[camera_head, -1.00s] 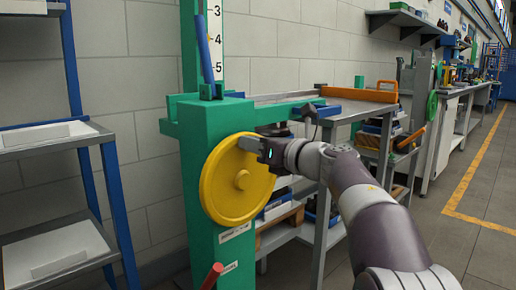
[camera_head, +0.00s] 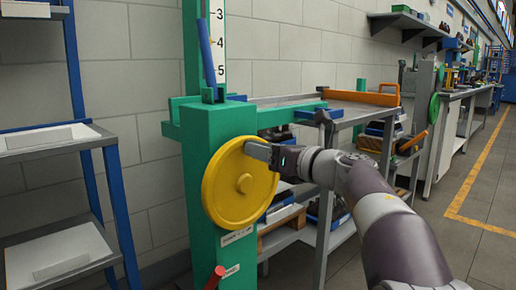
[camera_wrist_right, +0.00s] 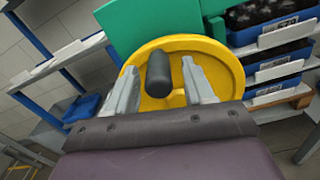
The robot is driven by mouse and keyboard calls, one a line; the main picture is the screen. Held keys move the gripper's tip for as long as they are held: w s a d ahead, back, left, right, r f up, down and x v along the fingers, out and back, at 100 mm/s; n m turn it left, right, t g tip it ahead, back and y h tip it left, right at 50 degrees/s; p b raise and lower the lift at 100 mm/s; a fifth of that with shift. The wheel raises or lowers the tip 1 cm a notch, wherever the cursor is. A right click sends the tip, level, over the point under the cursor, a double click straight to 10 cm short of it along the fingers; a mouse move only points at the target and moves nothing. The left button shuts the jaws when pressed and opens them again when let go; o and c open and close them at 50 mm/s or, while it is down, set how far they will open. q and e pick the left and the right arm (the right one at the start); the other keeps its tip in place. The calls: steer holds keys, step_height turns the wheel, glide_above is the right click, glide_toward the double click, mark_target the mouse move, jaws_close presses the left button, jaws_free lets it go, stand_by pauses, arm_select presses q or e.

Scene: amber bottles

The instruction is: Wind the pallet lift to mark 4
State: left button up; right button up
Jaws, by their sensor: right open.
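The yellow handwheel (camera_head: 232,195) is on the front of the green lift post (camera_head: 205,135). Its dark crank handle (camera_wrist_right: 158,73) shows in the right wrist view. A white scale (camera_head: 217,55) with marks 3, 4 and 5 stands above the post. A slanted blue bar (camera_head: 206,48) lies beside it; I cannot tell a pointer reading. My right gripper (camera_head: 258,151) is open at the wheel's upper right rim. In the right wrist view its two fingers (camera_wrist_right: 160,85) stand either side of the handle, not visibly closed on it. My left gripper is out of view.
A red-ended lever (camera_head: 216,273) sticks out low on the post. A grey shelf rack (camera_head: 60,145) stands at left. A grey table (camera_head: 350,112) with an orange bar (camera_head: 362,98) is behind the arm. The floor (camera_head: 490,200) at right is clear.

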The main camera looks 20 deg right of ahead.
steer(key=p+v, duration=0.1)
steer(key=v, duration=0.9)
